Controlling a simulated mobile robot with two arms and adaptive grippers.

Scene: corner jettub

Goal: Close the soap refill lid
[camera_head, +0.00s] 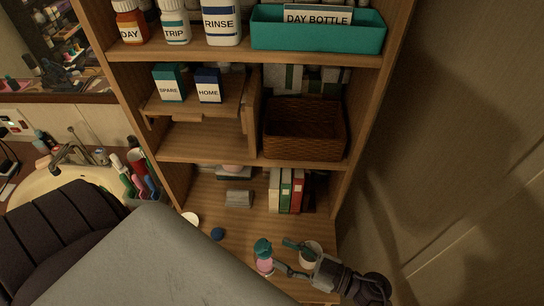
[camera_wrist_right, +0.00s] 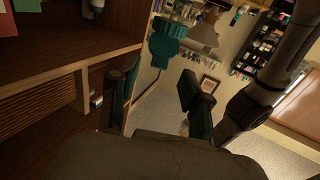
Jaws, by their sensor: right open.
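A small pink bottle (camera_head: 265,267) with a teal top stands near the front of the lower shelf in the head view; I take it for the soap refill. Its teal lid (camera_head: 263,247) sits at its upper end; I cannot tell how far it is open. A ribbed teal piece, likely this lid (camera_wrist_right: 168,42), shows beyond the fingers in the right wrist view. My right gripper (camera_head: 288,257) is open and empty, just right of the bottle, fingers pointing toward it. Its two dark fingers also show apart in the wrist view (camera_wrist_right: 160,98). My left gripper is out of view.
A white cup (camera_head: 311,253) stands close behind the right gripper. A blue ball-like item (camera_head: 217,234) and a white round item (camera_head: 190,218) lie to the left. Binders (camera_head: 286,191) stand at the back. The shelf's side panel (camera_head: 352,135) is on the right.

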